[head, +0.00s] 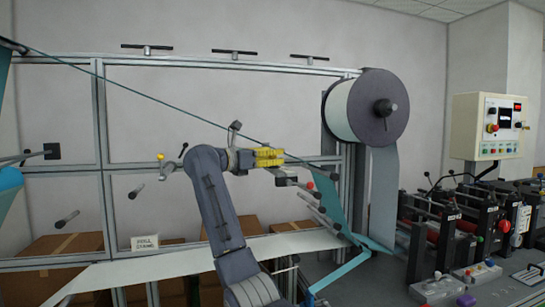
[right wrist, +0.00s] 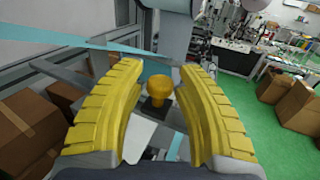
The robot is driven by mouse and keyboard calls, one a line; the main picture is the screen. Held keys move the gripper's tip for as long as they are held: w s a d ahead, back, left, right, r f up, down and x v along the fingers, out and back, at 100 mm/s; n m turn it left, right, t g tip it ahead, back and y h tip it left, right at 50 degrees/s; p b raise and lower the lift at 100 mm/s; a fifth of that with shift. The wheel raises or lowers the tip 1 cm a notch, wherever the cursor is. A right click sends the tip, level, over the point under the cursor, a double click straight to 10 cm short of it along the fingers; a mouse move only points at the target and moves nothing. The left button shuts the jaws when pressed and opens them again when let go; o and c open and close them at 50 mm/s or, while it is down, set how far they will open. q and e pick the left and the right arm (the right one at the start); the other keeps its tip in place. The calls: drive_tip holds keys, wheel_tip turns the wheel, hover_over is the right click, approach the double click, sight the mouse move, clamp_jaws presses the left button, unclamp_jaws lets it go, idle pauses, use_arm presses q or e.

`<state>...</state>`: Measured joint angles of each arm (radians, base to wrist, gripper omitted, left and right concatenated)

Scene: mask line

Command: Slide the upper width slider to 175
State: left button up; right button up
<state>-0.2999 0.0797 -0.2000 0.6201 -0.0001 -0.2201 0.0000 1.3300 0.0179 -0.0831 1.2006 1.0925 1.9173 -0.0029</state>
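My right gripper (head: 268,157) has yellow ribbed fingers and points right, in front of the metal frame and left of the big film roll. In the right wrist view the fingers (right wrist: 158,110) stand apart, with a yellow knob (right wrist: 159,87) on a dark mount between and just beyond them. No clear contact shows. The knob is not clear in the head view; the gripper may hide it. I cannot tell whether it belongs to the upper width slider, and I can read no scale or number. My left gripper is not in view.
The film roll (head: 363,108) hangs on the frame (head: 225,62), with a teal web (head: 331,200) below. Short rods (head: 282,181) stick out near my gripper. A control box (head: 489,126) and machine units stand right. Cardboard boxes (right wrist: 24,128) lie low behind the frame.

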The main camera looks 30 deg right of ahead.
clamp_jaws()
drive_tip(key=shift+s+r, duration=0.1)
drive_tip(key=shift+s+a, duration=0.3)
drive_tip(key=shift+s, duration=0.6)
drive_tip(key=shift+r, duration=0.1)
drive_tip(key=shift+c, duration=0.9)
unclamp_jaws()
drive_tip(key=shift+a, duration=0.1)
drive_tip(key=o, duration=0.5)
drive_tip(key=shift+o, duration=0.2)
